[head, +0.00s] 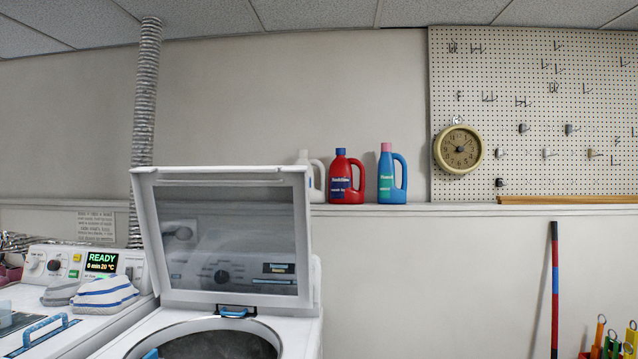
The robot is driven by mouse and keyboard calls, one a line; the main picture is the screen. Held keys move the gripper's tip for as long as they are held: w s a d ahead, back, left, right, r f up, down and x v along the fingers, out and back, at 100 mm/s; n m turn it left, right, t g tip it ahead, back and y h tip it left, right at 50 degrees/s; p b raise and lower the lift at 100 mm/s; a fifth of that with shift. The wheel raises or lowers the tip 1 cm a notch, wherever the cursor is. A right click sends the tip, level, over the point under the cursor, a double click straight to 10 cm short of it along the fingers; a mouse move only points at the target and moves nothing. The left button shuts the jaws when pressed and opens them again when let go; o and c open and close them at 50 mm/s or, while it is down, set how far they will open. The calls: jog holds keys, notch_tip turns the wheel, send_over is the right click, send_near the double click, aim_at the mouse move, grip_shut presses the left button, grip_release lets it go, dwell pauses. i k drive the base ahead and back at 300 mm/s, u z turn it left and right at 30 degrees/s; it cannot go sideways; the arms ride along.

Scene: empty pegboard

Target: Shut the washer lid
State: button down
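The washer lid (230,180) stands raised and open, nearly upright. It has a white frame around a dark glass panel, with a blue latch piece at its lower middle. The washer (300,335) is a white top-loader below it, and its round drum opening (215,346) is uncovered. The front of the washer is cut off by the bottom edge of the picture. My gripper does not show in the head view.
At left stands another white machine with a lit READY display (102,261) and folded cloths (100,292) on top. Several detergent bottles (347,178) stand on the ledge behind the lid. A red and blue pole (554,290) leans at right; the wall between is clear.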

aim_at(142, 179)
jog(key=i, duration=0.85)
